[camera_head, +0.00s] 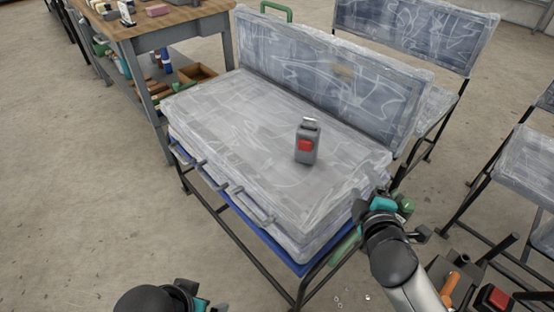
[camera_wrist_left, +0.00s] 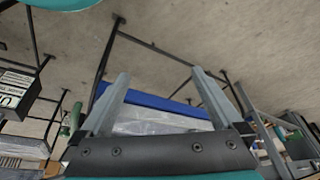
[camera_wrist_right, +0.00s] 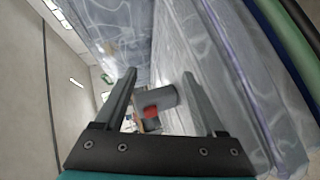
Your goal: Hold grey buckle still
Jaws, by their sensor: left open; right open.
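The grey buckle (camera_head: 307,143) with a red button stands upright on the plastic-wrapped seat cushion (camera_head: 230,110). In the right wrist view the buckle (camera_wrist_right: 160,98) shows beyond and between my right fingers, apart from them. My right gripper (camera_wrist_right: 158,80) is open and empty; in the head view its wrist is at the cushion's front right corner, and its fingertips are hard to make out there. My left gripper (camera_wrist_left: 160,80) is open and empty, with the blue seat base and wrapped cushion beyond its fingers. In the head view only part of my left arm shows at the bottom edge.
A wrapped backrest (camera_head: 330,75) rises behind the cushion. A wooden workbench (camera_head: 165,22) with tools stands at the back left. Another wrapped seat (camera_head: 415,35) stands behind, and more at the right. A red-buttoned item (camera_head: 495,297) lies at the lower right. The cushion around the buckle is clear.

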